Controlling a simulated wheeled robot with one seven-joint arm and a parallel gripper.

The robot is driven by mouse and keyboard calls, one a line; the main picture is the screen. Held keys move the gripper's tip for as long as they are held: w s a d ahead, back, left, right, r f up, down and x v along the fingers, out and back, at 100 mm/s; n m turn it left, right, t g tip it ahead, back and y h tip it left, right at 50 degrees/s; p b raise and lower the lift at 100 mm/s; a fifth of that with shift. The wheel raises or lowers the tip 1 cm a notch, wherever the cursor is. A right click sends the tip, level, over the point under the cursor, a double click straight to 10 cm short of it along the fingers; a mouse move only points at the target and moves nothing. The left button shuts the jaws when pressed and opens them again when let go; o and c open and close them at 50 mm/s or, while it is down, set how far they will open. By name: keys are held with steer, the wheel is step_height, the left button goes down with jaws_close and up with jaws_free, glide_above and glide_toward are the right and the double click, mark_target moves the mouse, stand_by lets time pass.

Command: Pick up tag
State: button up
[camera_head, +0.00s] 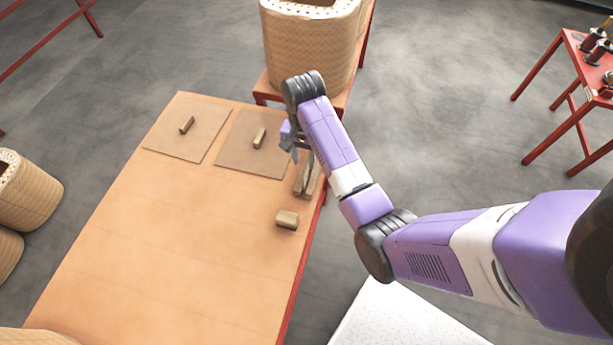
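No piece is clearly marked as the tag. A small brown block (287,219) lies on the orange-brown table, below my gripper in the picture. A longer brown piece (304,181) is by the table's right edge, close under my gripper and partly hidden by it. Two flat brown square sheets lie at the far end, each with a small bar on it: a left bar (187,125) and a right bar (259,138). My gripper (297,155) points down just right of the right sheet. Its fingertips are small and partly hidden, so I cannot tell its opening or any hold.
The table (170,240) is clear across its middle and front. A large woven coil (310,45) stands on a red-framed stand beyond the far edge. More coils (28,190) stand at left. A red table (570,45) with small parts is at right.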

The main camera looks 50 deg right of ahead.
mark_target(306, 173)
steer(key=shift+s+f+p, duration=0.15)
steer(key=shift+f+p, duration=0.05)
steer(key=shift+f, duration=1.6)
steer(key=shift+s+f+p, duration=0.15)
steer(key=shift+f+p, duration=0.05)
steer(key=shift+f, duration=1.55)
jaws_close()
